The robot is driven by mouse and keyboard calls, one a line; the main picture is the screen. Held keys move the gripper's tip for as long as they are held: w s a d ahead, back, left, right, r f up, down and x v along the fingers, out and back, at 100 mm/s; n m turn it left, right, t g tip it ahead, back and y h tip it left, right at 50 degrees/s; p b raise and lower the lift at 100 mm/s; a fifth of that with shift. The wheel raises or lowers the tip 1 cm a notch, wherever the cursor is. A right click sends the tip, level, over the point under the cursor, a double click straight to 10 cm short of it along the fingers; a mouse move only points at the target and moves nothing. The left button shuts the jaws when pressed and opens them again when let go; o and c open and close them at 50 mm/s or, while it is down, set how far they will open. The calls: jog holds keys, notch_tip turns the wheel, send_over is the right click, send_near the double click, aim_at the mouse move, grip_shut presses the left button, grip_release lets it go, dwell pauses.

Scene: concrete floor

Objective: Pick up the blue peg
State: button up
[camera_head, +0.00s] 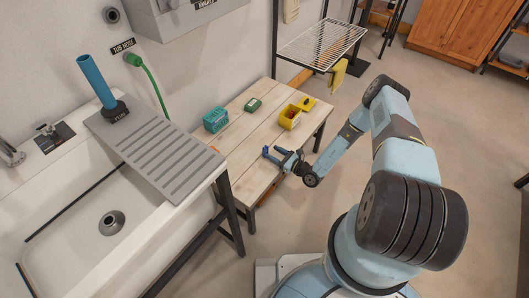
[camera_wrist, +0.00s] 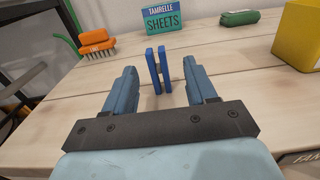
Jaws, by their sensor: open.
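The blue peg (camera_wrist: 154,72) stands upright on the wooden table in the wrist view, with two narrow prongs side by side. It is ahead of and between the two light-blue fingers of my gripper (camera_wrist: 162,84). The fingers are apart with nothing held, and there is a gap on either side of the peg. In the head view my gripper (camera_head: 275,153) is low over the near part of the table; the peg cannot be clearly told from the blue fingers there.
A teal sheets box (camera_wrist: 175,19), an orange brush (camera_wrist: 97,42), a green item (camera_wrist: 239,17) and a yellow box (camera_wrist: 300,38) stand around on the table. A sink (camera_head: 70,225) is at left, with a blue tube (camera_head: 95,80) on its draining board. A wire rack stands behind.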

aim_at(266, 149)
jog(key=shift+x, duration=2.7)
jog(key=shift+s, duration=0.1)
jog(key=shift+c, duration=0.4)
jog(key=c, duration=0.9)
